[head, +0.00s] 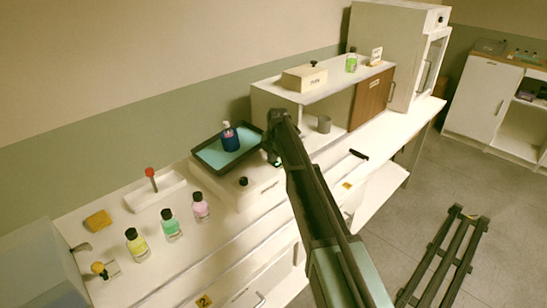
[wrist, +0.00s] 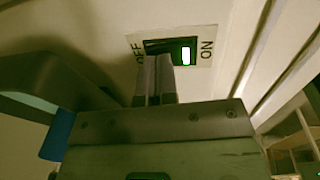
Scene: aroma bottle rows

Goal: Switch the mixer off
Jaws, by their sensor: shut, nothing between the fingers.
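The mixer (head: 262,192) is a cream box on the bench with a black knob on it. A dark tray (head: 205,160) with a teal mat sits on top, and a dark blue bottle (head: 230,138) stands on the mat. In the wrist view a rocker switch (wrist: 186,56) sits on a white plate marked OFF at left and ON at right. Its ON side glows green. My gripper (wrist: 157,57) is shut and empty, its tips at the OFF side of the switch. I cannot tell whether they touch it.
Yellow (head: 137,246), green (head: 171,226) and pink (head: 200,208) bottles stand at the bench front, left of the mixer. A white tray (head: 160,192) with a red-topped item is behind them. A shelf unit (head: 330,86) rises behind my arm.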

